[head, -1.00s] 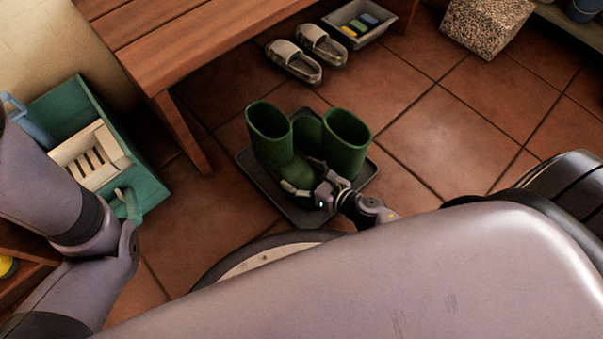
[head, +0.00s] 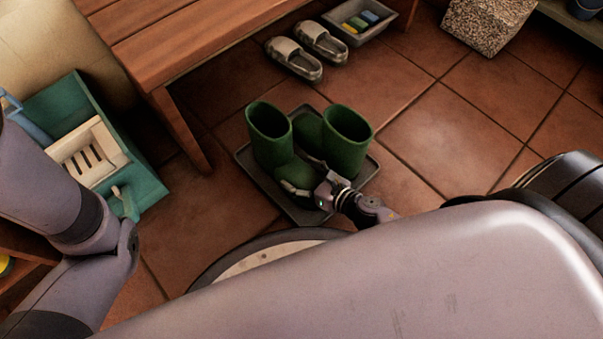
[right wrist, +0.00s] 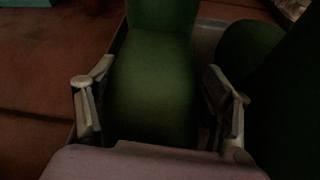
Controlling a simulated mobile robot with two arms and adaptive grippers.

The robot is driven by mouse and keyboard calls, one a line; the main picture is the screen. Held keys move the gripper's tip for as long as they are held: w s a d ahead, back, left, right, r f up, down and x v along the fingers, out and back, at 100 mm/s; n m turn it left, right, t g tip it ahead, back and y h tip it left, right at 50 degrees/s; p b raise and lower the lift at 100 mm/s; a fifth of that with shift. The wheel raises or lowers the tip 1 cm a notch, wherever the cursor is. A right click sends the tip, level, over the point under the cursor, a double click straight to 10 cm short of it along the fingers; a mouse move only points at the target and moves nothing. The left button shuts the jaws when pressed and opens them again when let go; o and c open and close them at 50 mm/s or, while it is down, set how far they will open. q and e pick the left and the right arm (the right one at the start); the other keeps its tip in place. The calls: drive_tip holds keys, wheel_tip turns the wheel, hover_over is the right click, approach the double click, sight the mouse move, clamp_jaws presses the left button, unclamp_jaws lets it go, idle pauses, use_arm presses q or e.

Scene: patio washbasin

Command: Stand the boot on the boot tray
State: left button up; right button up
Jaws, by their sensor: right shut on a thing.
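Two green boots stand upright on the dark boot tray (head: 252,172). The left boot (head: 268,140) has its toe towards me, and the right boot (head: 345,142) stands close beside it. My right gripper (head: 308,190) is shut on the left boot at its foot. In the right wrist view the fingers (right wrist: 160,100) lie on either side of this boot (right wrist: 152,75), with the other boot (right wrist: 262,70) to the right. The boot's sole is hidden, so I cannot tell whether it touches the tray fully. My left arm shows at the left, but its gripper is not clear.
A wooden bench (head: 180,40) stands behind to the left. Grey slippers (head: 294,58) and a grey bin with coloured items (head: 352,30) lie beyond the tray. A green crate (head: 140,175) stands at the left.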

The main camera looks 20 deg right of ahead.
drive_tip(key=shift+f, duration=0.15)
drive_tip(key=o, duration=2)
drive_tip(key=shift+f, duration=0.1)
drive_tip(key=shift+s, duration=0.15)
drive_tip(key=v, duration=1.1)
drive_tip(key=shift+s+r, duration=0.25)
drive_tip(key=shift+s+d, duration=0.1)
drive_tip(key=shift+d, duration=0.1)
